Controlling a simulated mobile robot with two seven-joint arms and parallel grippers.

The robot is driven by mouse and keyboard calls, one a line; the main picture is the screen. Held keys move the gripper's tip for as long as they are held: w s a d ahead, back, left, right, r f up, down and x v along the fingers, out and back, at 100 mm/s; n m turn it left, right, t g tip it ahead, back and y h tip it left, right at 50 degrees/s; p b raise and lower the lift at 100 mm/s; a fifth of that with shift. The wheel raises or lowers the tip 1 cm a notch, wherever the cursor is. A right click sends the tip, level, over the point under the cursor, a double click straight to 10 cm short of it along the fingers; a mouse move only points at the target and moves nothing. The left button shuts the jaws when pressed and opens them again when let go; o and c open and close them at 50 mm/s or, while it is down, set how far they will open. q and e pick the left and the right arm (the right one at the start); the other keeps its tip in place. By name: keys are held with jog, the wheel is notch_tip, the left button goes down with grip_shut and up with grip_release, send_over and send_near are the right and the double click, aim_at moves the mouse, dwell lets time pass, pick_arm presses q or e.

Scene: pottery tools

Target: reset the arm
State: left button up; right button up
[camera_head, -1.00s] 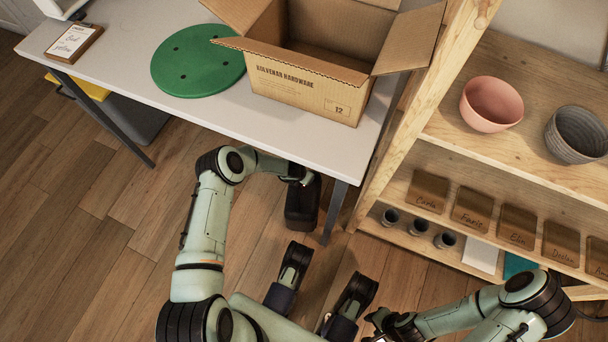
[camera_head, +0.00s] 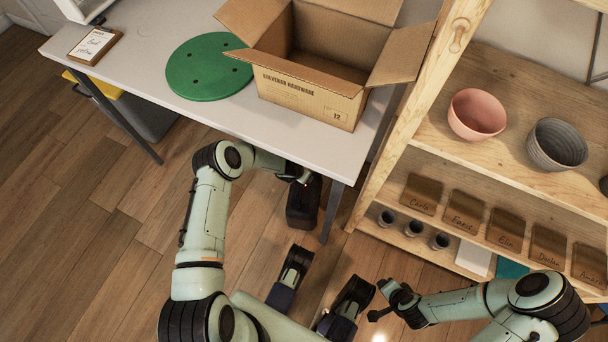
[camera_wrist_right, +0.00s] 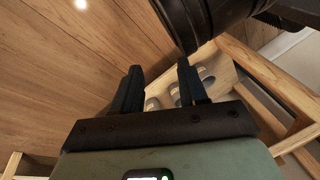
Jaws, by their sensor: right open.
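My right gripper (camera_head: 379,302) is in front of the shelf's lower part, over the floor. In the right wrist view its two dark fingers (camera_wrist_right: 158,90) stand apart with nothing between them but a view of the shelf and floor behind. Both arms are bent at the elbow.
A grey table (camera_head: 215,118) holds an open cardboard box (camera_head: 300,95), a green disc (camera_head: 208,68) and a clipboard (camera_head: 95,44). A wooden shelf (camera_head: 420,160) at the right holds a pink bowl (camera_head: 476,115), a grey bowl (camera_head: 555,146), name plaques and small cups. Wooden floor (camera_head: 90,230) is clear at left.

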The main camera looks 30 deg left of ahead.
pick_arm(q)
jog(key=shift+s+r, duration=0.25)
jog(key=shift+r, duration=0.25)
pick_arm(e)
jog(key=shift+w+r+t, duration=0.3)
jog(key=shift+w+r, duration=0.4)
jog(key=shift+r, duration=0.1)
pick_arm(q)
jog(key=shift+s, duration=0.1)
pick_arm(e)
jog(key=shift+s, duration=0.1)
